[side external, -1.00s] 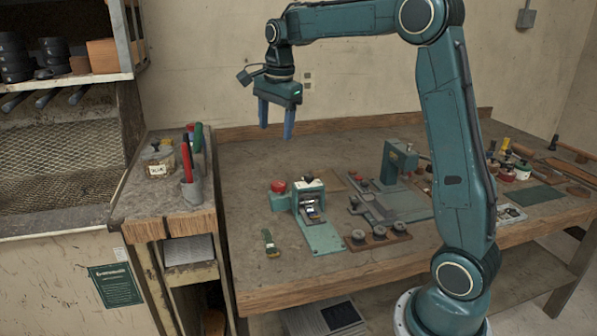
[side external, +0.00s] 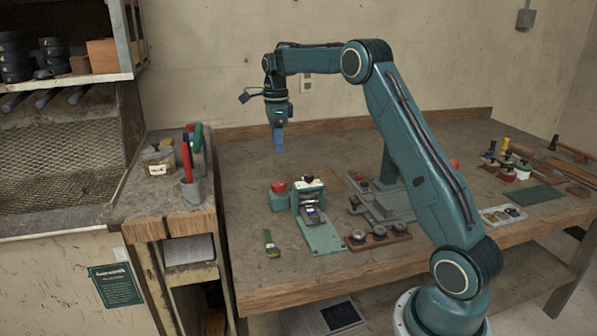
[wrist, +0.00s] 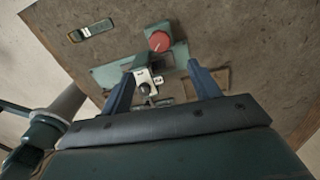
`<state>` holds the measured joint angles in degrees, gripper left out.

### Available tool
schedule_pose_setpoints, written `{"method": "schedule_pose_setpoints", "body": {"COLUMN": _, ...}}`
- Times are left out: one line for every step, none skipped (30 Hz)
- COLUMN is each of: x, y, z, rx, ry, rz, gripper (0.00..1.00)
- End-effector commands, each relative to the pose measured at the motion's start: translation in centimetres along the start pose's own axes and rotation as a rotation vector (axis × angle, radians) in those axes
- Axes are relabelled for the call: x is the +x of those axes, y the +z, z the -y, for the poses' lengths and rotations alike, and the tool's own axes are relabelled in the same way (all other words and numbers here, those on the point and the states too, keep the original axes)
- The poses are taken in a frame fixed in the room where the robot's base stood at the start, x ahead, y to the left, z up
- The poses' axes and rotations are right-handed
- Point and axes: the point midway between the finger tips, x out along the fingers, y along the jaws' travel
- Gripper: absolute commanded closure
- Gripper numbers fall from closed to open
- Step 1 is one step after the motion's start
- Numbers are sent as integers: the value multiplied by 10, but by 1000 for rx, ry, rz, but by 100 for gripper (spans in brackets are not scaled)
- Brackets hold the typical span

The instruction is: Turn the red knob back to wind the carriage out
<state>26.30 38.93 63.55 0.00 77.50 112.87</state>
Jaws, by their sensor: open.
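The red knob (side external: 278,186) sits on top of a small teal block at the left of the stitching device (side external: 307,184) on the bench. In the wrist view the knob (wrist: 159,41) is round and red with a light pointer line, lying ahead of the fingertips. The carriage (side external: 312,214) shows at the front of the device, over the teal base plate (side external: 325,238). My gripper (side external: 278,149) hangs pointing down above the knob, well clear of it. In the wrist view its two fingers (wrist: 160,75) are spread apart with nothing held between them.
A green-and-tan tool (side external: 270,243) lies left of the base plate. A wooden strip with dark round pieces (side external: 379,238) lies to the right, before a larger grey fixture (side external: 385,205). The bench behind the knob is clear.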

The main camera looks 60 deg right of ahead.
Motion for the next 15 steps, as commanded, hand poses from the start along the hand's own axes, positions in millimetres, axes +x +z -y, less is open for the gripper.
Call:
{"method": "schedule_pose_setpoints", "body": {"x": 2, "y": 0, "z": 0, "rx": -1, "ry": 1, "rz": 0, "gripper": 38}}
{"method": "schedule_pose_setpoints", "body": {"x": 4, "y": 0, "z": 0, "rx": -1, "ry": 1, "rz": -1, "gripper": 38}}
{"method": "schedule_pose_setpoints", "body": {"x": 6, "y": 0, "z": 0, "rx": -1, "ry": 2, "rz": -1, "gripper": 38}}
{"method": "schedule_pose_setpoints", "body": {"x": 8, "y": 0, "z": 0, "rx": -1, "ry": 3, "rz": -1, "gripper": 38}}
{"method": "schedule_pose_setpoints", "body": {"x": 11, "y": 0, "z": 0, "rx": -1, "ry": 3, "rz": -1, "gripper": 38}}
{"method": "schedule_pose_setpoints", "body": {"x": 14, "y": 0, "z": 0, "rx": -1, "ry": 3, "rz": -1, "gripper": 38}}
{"method": "schedule_pose_setpoints", "body": {"x": 18, "y": 0, "z": 0, "rx": -1, "ry": 3, "rz": -1, "gripper": 38}}
{"method": "schedule_pose_setpoints", "body": {"x": 21, "y": 0, "z": -1, "rx": -2, "ry": 4, "rz": -1, "gripper": 38}}
{"method": "schedule_pose_setpoints", "body": {"x": 26, "y": 0, "z": -1, "rx": -2, "ry": 4, "rz": -1, "gripper": 38}}
{"method": "schedule_pose_setpoints", "body": {"x": 30, "y": 0, "z": -1, "rx": -2, "ry": 3, "rz": -1, "gripper": 38}}
{"method": "schedule_pose_setpoints", "body": {"x": 34, "y": 0, "z": -1, "rx": -2, "ry": 4, "rz": -1, "gripper": 38}}
{"method": "schedule_pose_setpoints", "body": {"x": 39, "y": 0, "z": -1, "rx": -2, "ry": 4, "rz": -1, "gripper": 38}}
{"method": "schedule_pose_setpoints", "body": {"x": 44, "y": 0, "z": -1, "rx": -2, "ry": 4, "rz": -1, "gripper": 38}}
{"method": "schedule_pose_setpoints", "body": {"x": 48, "y": 0, "z": -1, "rx": -2, "ry": 4, "rz": -1, "gripper": 38}}
{"method": "schedule_pose_setpoints", "body": {"x": 55, "y": 0, "z": -1, "rx": -2, "ry": 4, "rz": -1, "gripper": 38}}
